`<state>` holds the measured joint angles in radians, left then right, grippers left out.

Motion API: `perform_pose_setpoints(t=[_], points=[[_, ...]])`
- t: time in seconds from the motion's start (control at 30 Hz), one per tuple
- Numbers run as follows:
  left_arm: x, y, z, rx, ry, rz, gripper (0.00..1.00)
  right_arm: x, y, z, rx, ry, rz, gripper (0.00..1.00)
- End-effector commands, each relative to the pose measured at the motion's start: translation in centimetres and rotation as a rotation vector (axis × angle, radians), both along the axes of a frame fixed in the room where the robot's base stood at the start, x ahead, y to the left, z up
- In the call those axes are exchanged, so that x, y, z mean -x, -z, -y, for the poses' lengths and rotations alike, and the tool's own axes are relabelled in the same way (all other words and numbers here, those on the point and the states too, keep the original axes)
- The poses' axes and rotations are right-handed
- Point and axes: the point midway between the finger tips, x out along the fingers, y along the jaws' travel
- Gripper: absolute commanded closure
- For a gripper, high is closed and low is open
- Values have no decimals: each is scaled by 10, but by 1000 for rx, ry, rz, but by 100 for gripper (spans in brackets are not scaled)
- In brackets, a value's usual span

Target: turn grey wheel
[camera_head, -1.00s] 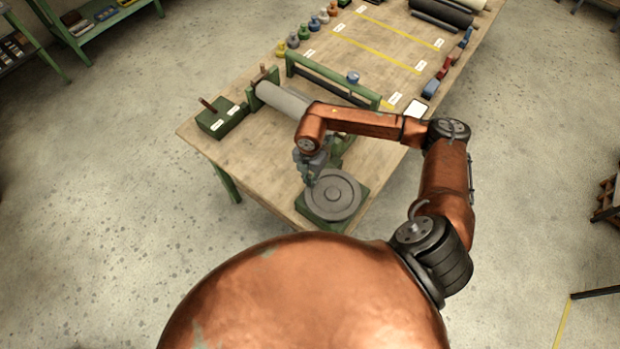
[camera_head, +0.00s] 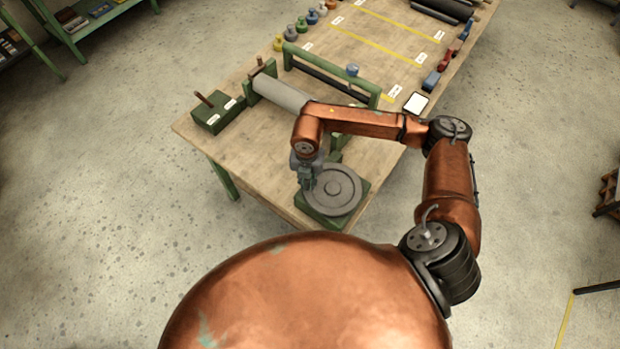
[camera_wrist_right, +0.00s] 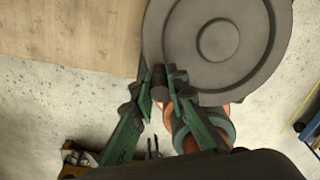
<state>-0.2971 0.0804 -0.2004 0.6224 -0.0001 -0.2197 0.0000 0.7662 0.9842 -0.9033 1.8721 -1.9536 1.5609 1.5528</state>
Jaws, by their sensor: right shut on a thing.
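The grey wheel (camera_head: 336,190) lies flat on a green base (camera_head: 322,219) at the near corner of the table. It fills the top right of the right wrist view (camera_wrist_right: 260,70). My right gripper (camera_head: 306,183) is at the wheel's left edge. In the right wrist view its green fingers (camera_wrist_right: 160,92) are shut on a short dark knob (camera_wrist_right: 159,78) at the wheel's rim. My left gripper is not in view.
The wooden table (camera_head: 262,170) also bears a grey roll (camera_head: 282,94) in a green frame, a green box with a lever (camera_head: 212,113), a white pad (camera_head: 416,103) and several coloured weights. Concrete floor surrounds the table.

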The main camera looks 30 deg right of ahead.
Motion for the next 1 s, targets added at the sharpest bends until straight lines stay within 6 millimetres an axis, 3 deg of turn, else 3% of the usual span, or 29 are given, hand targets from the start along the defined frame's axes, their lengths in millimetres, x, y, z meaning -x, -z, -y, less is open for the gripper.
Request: perform_pose_setpoints(t=[0.33, 0.37, 0.6, 0.87, 1.0], points=[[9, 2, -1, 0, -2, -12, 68, 2, 0, 0, -1, -20, 0, 100], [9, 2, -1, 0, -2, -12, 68, 2, 0, 0, -1, -20, 0, 84], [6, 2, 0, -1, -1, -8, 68, 2, 0, 0, -1, -19, 1, 68], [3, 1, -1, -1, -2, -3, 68, 2, -1, 0, -1, -19, 1, 68], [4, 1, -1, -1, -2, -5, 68, 1, -11, 0, -1, -18, 2, 68]])
